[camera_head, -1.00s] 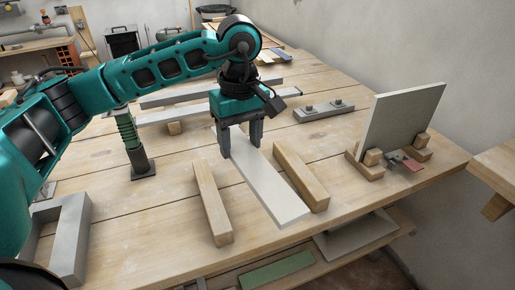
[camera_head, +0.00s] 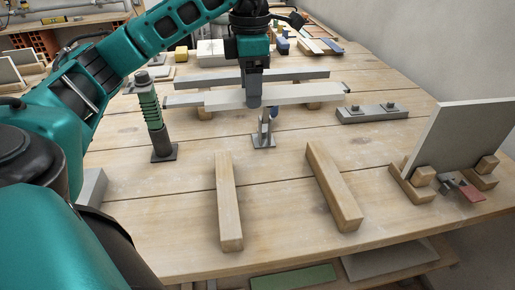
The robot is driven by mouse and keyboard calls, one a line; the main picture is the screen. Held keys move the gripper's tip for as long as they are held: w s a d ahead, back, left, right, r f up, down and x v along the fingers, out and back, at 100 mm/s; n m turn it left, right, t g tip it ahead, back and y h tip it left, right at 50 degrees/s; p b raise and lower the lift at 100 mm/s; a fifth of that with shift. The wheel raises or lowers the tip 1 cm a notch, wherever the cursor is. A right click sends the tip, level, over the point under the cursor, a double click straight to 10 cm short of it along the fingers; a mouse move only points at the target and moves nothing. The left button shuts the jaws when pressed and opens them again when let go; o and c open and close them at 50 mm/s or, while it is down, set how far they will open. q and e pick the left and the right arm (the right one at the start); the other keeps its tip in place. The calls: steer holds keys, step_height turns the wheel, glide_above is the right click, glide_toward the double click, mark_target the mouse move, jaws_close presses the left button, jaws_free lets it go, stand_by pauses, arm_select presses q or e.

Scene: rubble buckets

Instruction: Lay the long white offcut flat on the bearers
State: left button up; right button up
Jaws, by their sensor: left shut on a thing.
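The long white offcut (camera_head: 305,94) lies crosswise at the back of the table, level or nearly so. A second grey rail (camera_head: 225,79) runs behind. Wooden blocks (camera_head: 205,114) show under the near rail. Two loose wooden bars, left (camera_head: 228,200) and right (camera_head: 333,187), lie apart at the front with bare table between them. My right gripper is out of view.
A green-and-black post (camera_head: 153,120) stands left of the offcut, and a small upright stand (camera_head: 264,138) is just in front of it. A grey block with studs (camera_head: 372,114) lies right. A grey panel (camera_head: 462,135) stands in wooden blocks at far right.

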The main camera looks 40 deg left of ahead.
arm_select(q)
step_height(320, 180, down, 14)
steer(key=shift+r+b, duration=0.1)
steer(key=shift+b, duration=0.9)
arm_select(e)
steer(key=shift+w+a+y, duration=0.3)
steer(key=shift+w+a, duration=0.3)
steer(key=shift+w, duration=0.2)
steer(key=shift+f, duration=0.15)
arm_select(q)
steer(key=shift+f+b, duration=0.4)
steer(key=shift+f, duration=0.3)
steer(key=o, duration=1.1)
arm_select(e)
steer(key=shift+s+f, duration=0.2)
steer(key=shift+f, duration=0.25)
arm_select(q)
steer(key=shift+o, duration=0.2)
steer(key=shift+r, duration=0.1)
